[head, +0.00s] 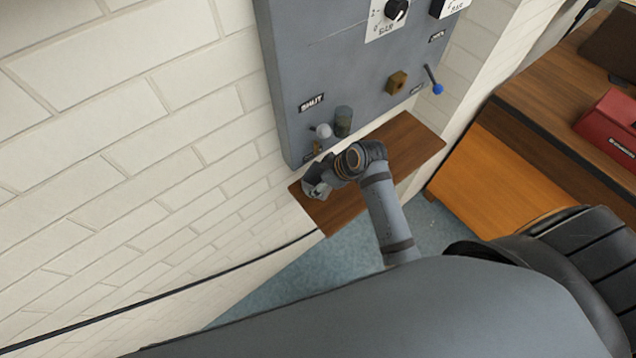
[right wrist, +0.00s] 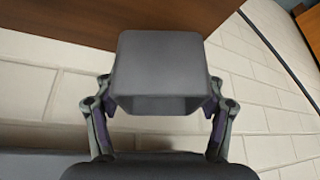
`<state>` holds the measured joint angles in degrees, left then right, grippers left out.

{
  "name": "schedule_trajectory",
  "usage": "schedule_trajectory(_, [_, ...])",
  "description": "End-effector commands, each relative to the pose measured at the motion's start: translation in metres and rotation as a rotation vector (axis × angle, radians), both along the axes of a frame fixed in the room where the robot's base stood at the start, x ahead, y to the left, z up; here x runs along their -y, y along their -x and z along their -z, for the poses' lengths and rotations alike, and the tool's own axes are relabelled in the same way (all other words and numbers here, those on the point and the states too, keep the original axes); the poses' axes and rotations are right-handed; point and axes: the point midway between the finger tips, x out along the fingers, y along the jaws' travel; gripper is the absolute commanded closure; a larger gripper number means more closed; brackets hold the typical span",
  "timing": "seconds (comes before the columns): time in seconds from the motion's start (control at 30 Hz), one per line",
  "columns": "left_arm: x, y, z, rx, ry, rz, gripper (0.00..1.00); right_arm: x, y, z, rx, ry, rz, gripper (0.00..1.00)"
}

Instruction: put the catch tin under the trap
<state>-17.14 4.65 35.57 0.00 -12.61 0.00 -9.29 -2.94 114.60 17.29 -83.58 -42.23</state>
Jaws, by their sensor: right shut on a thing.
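The catch tin (right wrist: 160,62) is a grey, open box between the two fingers of my right gripper (right wrist: 158,108) in the right wrist view. The gripper is shut on it. In the head view my right gripper (head: 317,188) is at the left end of a small wooden shelf (head: 410,145), below the grey panel (head: 330,60); the tin is hard to make out there. A greenish, see-through cylinder (head: 343,121) on the panel's lower part, above the shelf, may be the trap; I cannot tell for sure. My left gripper is not in view.
Beside the cylinder is a white-knobbed lever (head: 323,131) below a SHUT label (head: 312,102). A brass block (head: 397,82) and a blue-knobbed lever (head: 433,81) are further right. A wooden desk (head: 545,90) with a red box (head: 610,125) stands at right. The shelf's right part is clear.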

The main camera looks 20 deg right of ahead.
Motion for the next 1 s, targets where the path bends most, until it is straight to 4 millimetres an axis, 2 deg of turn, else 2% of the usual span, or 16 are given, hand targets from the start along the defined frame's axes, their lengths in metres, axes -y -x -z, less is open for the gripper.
schedule_trajectory(0.2, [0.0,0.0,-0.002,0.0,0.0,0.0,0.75,-0.003,-0.006,0.004,0.005,-0.002,0.001,0.93])
schedule_trajectory(0.47, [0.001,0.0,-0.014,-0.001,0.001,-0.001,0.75,-0.003,-0.007,0.035,0.005,-0.001,0.001,0.93])
schedule_trajectory(0.8, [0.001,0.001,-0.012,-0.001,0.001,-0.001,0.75,-0.003,-0.007,0.04,0.005,-0.001,0.001,0.93])
schedule_trajectory(0.83, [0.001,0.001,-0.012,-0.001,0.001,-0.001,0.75,-0.003,-0.006,0.041,0.0,0.0,0.001,0.27])
schedule_trajectory(1.0, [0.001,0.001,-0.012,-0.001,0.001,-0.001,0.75,-0.003,-0.006,0.041,0.0,0.0,0.001,0.07])
